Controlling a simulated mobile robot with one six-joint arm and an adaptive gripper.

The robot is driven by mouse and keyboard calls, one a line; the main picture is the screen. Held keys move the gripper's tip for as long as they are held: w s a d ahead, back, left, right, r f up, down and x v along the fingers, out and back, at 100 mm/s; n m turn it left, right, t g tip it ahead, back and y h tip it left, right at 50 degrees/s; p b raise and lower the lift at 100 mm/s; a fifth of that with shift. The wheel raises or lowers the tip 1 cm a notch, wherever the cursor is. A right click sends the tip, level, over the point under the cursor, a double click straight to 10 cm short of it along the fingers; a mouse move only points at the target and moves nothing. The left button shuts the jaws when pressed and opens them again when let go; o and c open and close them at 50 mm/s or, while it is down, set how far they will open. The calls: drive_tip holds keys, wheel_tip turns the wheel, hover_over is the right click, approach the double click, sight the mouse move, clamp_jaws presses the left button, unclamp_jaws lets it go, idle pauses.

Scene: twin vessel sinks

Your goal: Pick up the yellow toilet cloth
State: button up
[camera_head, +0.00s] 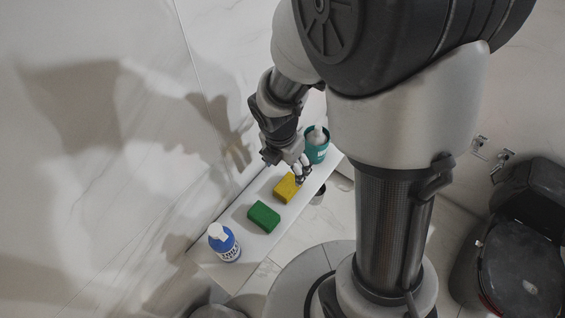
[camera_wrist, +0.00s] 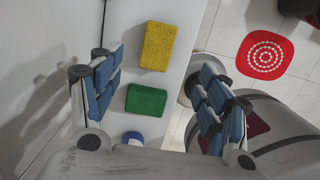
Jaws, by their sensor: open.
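The yellow cloth (camera_head: 287,187) is a folded, block-shaped piece on a narrow white ledge (camera_head: 236,274). In the wrist view the yellow cloth (camera_wrist: 158,46) lies at upper centre, fully visible and beyond the fingertips. My gripper (camera_head: 301,172) is above the ledge, close to the far end of the cloth. In the wrist view my gripper (camera_wrist: 160,72) has its blue-padded fingers wide apart, with nothing held between them. I cannot tell the exact height of the fingers above the cloth.
A green block-shaped cloth (camera_head: 264,216) lies beside the yellow one, with a blue-and-white bottle (camera_head: 224,247) further along. A teal container (camera_head: 317,152) stands at the ledge's other end. A wall runs along the left. A red mat (camera_wrist: 265,55) lies on the floor.

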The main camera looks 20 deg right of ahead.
sight(288, 184)
drive_tip(key=f+b, duration=0.1)
drive_tip(key=f, duration=0.1)
drive_tip(key=f+b, duration=0.1)
drive_tip(key=f, duration=0.2)
drive_tip(key=d+f+b, duration=0.1)
drive_tip(key=f, duration=0.1)
drive_tip(key=shift+w+f, duration=0.3)
drive_tip(key=shift+w, duration=0.05)
wheel_tip(288, 184, down, 5)
drive_tip(key=b, duration=0.4)
drive_tip(key=shift+w+a+f, duration=0.1)
drive_tip(key=shift+w+f, duration=0.05)
drive_tip(key=shift+c, duration=0.5)
drive_tip(key=c, duration=1.1)
drive_tip(key=shift+o, duration=0.2)
drive_tip(key=shift+r, duration=0.25)
wheel_tip(288, 184, up, 20)
drive_tip(key=p, duration=0.9)
drive_tip(key=shift+p, duration=0.3)
